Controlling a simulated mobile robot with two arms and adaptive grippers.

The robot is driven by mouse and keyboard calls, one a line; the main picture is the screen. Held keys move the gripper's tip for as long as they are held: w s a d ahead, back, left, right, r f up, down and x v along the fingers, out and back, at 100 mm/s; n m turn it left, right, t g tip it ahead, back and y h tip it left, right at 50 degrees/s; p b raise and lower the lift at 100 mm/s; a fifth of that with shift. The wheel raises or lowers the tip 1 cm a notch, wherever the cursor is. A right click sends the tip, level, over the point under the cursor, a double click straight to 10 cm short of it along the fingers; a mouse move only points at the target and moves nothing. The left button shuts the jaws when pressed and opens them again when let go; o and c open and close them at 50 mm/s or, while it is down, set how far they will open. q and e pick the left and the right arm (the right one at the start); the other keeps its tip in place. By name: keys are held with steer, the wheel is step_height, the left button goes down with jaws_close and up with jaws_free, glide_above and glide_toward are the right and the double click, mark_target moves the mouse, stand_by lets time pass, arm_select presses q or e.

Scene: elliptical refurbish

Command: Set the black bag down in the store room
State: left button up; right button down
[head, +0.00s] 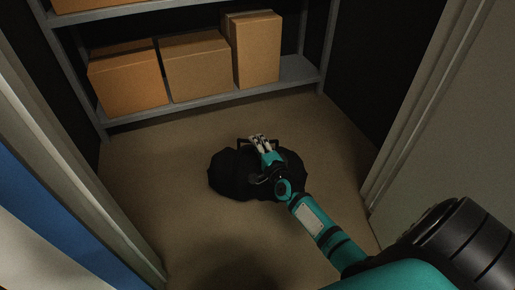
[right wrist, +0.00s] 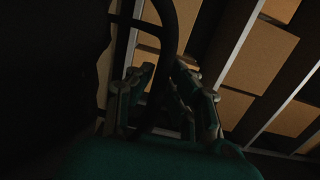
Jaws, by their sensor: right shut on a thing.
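The black bag (head: 232,176) is in the middle of the store room floor in the head view, low over or on the floor; I cannot tell whether it touches. My right gripper (head: 257,141) reaches over it from the lower right and is shut on its handle. In the right wrist view the dark handle (right wrist: 170,35) loops up between the fingers of the gripper (right wrist: 162,85), and the bag (right wrist: 45,70) fills the dark left side. My arm hides part of the bag in the head view. My left gripper is not in view.
A grey metal shelf (head: 210,100) with several cardboard boxes (head: 195,67) stands along the back. The door frame (head: 85,165) is on the left and another frame edge (head: 415,110) on the right. Bare brown floor (head: 150,165) lies around the bag.

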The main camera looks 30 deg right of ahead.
steer(key=shift+r, duration=0.15)
steer(key=c, duration=1.7)
jaws_free()
steer(key=shift+f, duration=0.3)
steer(key=o, duration=0.4)
steer(key=shift+o, duration=0.2)
steer(key=shift+r, duration=0.1)
